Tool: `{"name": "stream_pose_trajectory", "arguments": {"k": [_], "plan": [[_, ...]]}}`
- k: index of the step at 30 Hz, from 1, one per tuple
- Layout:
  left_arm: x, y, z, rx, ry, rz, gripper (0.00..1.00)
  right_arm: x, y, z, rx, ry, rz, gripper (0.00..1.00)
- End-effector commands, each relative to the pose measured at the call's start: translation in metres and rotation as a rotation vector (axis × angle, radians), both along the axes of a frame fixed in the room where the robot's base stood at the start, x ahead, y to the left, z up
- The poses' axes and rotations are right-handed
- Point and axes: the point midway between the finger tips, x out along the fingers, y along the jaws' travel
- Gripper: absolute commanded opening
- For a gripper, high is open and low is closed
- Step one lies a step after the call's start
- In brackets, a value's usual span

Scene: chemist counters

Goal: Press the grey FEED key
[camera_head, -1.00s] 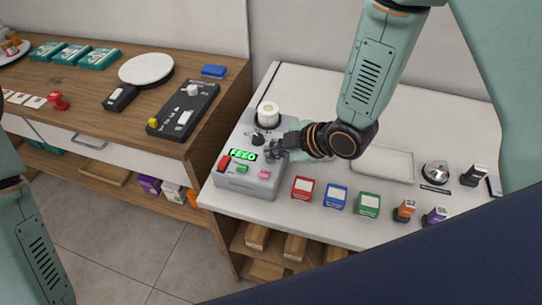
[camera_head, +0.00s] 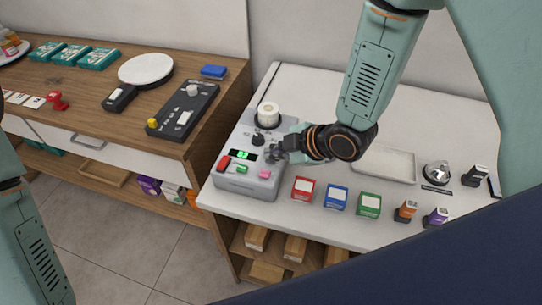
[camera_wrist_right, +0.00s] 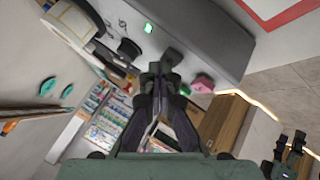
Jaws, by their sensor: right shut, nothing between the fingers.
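The grey machine (camera_head: 232,182) stands at the left end of the white counter. Its small display (camera_head: 243,155) shows short green characters, too small to read. A red key (camera_head: 223,163), a green key (camera_head: 242,169) and a pink key (camera_head: 265,174) show on its top. My right gripper (camera_head: 273,154) is shut and empty, its tips low over the machine right of the display. I cannot make out the grey FEED key; the fingers may hide it. In the wrist view the closed fingers (camera_wrist_right: 160,82) lie near the pink key (camera_wrist_right: 203,83). A dark two-pronged shape (camera_wrist_right: 290,150) there may be my left gripper.
A white roll (camera_head: 268,112) and a dark knob (camera_head: 258,139) are on the machine's rear part. Red, blue and green boxes (camera_head: 336,197) stand right of it. A pale tray (camera_head: 386,163) lies behind them. A wooden counter (camera_head: 75,95) is at left.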

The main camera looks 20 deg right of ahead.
Motion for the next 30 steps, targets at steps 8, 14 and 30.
{"name": "stream_pose_trajectory", "arguments": {"k": [8,14,30], "plan": [[0.000,0.000,0.011,0.000,0.000,0.000,0.73,0.000,0.000,0.012,0.000,0.001,0.001,0.00],[0.000,0.000,0.017,0.000,0.000,0.000,0.73,0.000,0.000,0.018,0.000,0.001,0.001,0.00],[0.000,0.000,0.033,0.000,0.000,0.000,0.73,0.000,0.000,0.037,0.000,0.000,0.000,0.00]]}}
